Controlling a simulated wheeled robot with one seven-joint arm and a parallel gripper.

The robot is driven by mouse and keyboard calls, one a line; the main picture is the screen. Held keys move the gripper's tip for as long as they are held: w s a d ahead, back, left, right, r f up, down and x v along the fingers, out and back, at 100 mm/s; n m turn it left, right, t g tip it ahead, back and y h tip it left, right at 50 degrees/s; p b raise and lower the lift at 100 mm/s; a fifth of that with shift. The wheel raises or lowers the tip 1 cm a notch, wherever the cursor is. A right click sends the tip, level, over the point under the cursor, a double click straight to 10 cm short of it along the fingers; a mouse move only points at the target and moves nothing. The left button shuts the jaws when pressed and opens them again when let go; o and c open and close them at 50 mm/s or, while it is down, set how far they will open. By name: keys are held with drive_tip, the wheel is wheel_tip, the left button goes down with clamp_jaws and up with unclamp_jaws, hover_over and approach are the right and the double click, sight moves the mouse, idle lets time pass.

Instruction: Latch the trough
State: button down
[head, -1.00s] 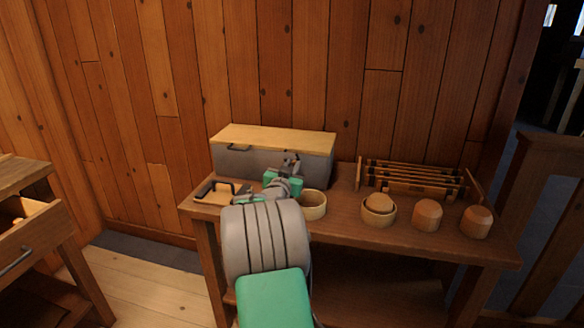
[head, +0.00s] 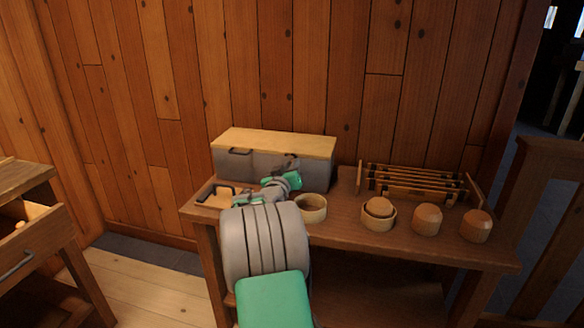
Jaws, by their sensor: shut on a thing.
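The trough (head: 265,166) is a long grey box with a pale wooden lid (head: 275,142) lying flat on top. It stands at the back left of the bench. A dark, frame-shaped latch (head: 240,151) sits on the left of its front face, just under the lid. My gripper (head: 292,164) is at the right part of the front face, shut on a small dark piece there that looks like a second latch. My green and grey wrist hides most of this piece and the jaws.
The bench (head: 340,229) also holds a pale open cup (head: 312,209), a cup with a rounded wooden piece in it (head: 378,214), two rounded wooden blocks (head: 427,220) and a wooden rack (head: 412,182). A small board with a dark handle (head: 217,195) lies at the left.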

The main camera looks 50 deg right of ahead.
drive_tip(key=shift+w+a+r+n+p, duration=0.15)
drive_tip(key=shift+n+p, duration=0.25)
drive_tip(key=shift+n, duration=0.65)
drive_tip(key=shift+w+a+r+n+p, duration=0.1)
drive_tip(key=shift+w+r+n+p, duration=0.2)
drive_tip(key=shift+n, duration=0.8)
drive_tip(key=shift+w+a+r+n+p, duration=0.15)
drive_tip(key=shift+n+p, duration=0.3)
drive_tip(key=shift+n, duration=0.6)
drive_tip(key=shift+d, duration=0.1)
drive_tip(key=c, duration=1.4)
unclamp_jaws()
drive_tip(key=v, duration=0.7)
drive_tip(key=shift+s+a, duration=0.15)
drive_tip(key=shift+a, duration=0.25)
drive_tip(key=shift+p, duration=0.3)
